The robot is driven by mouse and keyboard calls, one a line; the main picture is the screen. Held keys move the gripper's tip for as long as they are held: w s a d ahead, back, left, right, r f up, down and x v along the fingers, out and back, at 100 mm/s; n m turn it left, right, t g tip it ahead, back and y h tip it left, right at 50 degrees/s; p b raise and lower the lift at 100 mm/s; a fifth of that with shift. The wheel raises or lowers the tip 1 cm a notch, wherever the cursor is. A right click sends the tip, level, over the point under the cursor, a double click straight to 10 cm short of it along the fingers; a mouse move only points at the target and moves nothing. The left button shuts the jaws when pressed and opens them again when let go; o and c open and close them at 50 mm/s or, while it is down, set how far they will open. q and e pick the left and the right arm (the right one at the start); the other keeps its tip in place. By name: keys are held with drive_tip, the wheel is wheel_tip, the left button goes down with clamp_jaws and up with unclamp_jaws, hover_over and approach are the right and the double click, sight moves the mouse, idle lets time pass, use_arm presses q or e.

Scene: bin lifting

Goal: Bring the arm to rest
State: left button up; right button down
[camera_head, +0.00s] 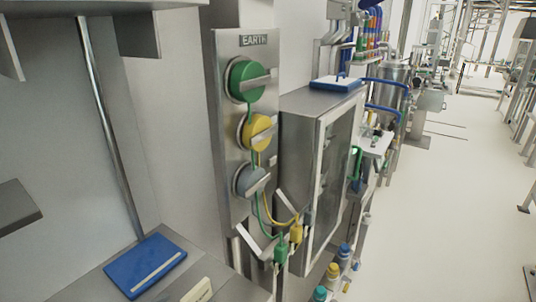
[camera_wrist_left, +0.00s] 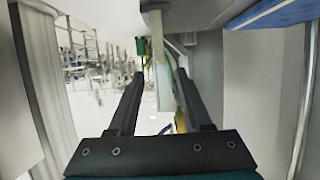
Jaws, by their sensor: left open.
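My left gripper (camera_wrist_left: 160,88) shows in the left wrist view with its two dark fingers apart. It is open, and nothing is clearly held between the fingers. A pale upright strip and a green piece (camera_wrist_left: 142,46) appear beyond the fingertips; I cannot tell whether they touch the gripper. Neither of my grippers shows in the head view. My right gripper is in neither view.
A steel panel marked EARTH (camera_head: 255,40) carries green, yellow and grey round holders with cables. A steel cabinet (camera_head: 300,107) stands beside it. A blue bin lid-like tray (camera_head: 130,272) lies on a ledge at lower left. Open floor (camera_head: 440,220) lies to the right.

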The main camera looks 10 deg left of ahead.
use_arm(q)
drive_tip(key=shift+d, duration=0.1)
